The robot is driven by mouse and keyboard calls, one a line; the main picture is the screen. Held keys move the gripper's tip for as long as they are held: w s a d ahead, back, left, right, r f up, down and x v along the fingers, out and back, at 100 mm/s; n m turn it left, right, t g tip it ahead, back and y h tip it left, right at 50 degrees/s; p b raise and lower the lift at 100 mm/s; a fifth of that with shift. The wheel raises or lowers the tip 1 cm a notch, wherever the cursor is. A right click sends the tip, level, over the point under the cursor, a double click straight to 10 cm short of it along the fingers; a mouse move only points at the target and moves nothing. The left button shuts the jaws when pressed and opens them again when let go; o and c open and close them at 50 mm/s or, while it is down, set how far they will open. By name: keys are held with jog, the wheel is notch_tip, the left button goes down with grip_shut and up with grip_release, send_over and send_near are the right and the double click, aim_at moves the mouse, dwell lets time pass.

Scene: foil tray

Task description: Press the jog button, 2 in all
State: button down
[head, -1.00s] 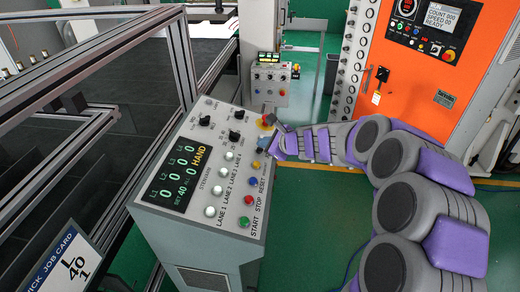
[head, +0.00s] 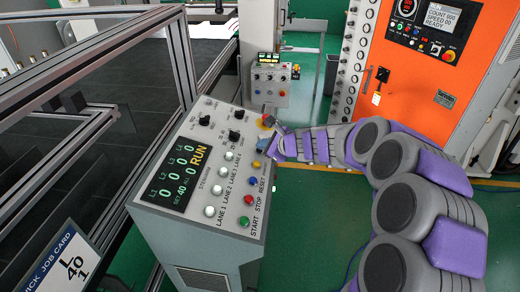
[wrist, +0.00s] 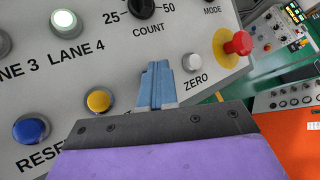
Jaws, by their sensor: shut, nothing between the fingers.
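The control console (head: 225,115) stands in the middle of the head view, with its display (head: 178,178) reading RUN, four zeros and SET 40. A yellow button (wrist: 98,101) sits left of my fingers in the wrist view; its label is hidden, so I cannot confirm it is the jog button. It also shows in the head view (head: 256,165). My gripper (wrist: 157,82) is shut and empty, its blue fingertips over the panel between the yellow button and the white ZERO button (wrist: 192,62), just below the COUNT dial (wrist: 144,8). I cannot tell whether the fingertips touch the panel.
The blue RESET button (wrist: 31,129) lies beyond the yellow one. A red stop knob (wrist: 237,43) stands up on the right. Green START (head: 244,221) and red STOP (head: 248,200) are nearer the console's front. A job card (head: 68,262) reads L 40 1.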

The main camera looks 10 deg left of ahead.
jog(key=shift+r, duration=0.1)
jog(key=shift+d+r+p, duration=0.25)
jog(key=shift+r+p, duration=0.5)
jog(key=shift+p, duration=0.15)
jog(key=r+p, duration=0.1)
jog(key=d+r+p, duration=0.1)
jog(key=r+p, duration=0.2)
jog(key=shift+d+r+p, duration=0.25)
jog(key=shift+r+p, duration=0.1)
jog(key=shift+r, duration=0.05)
dwell(2.4)
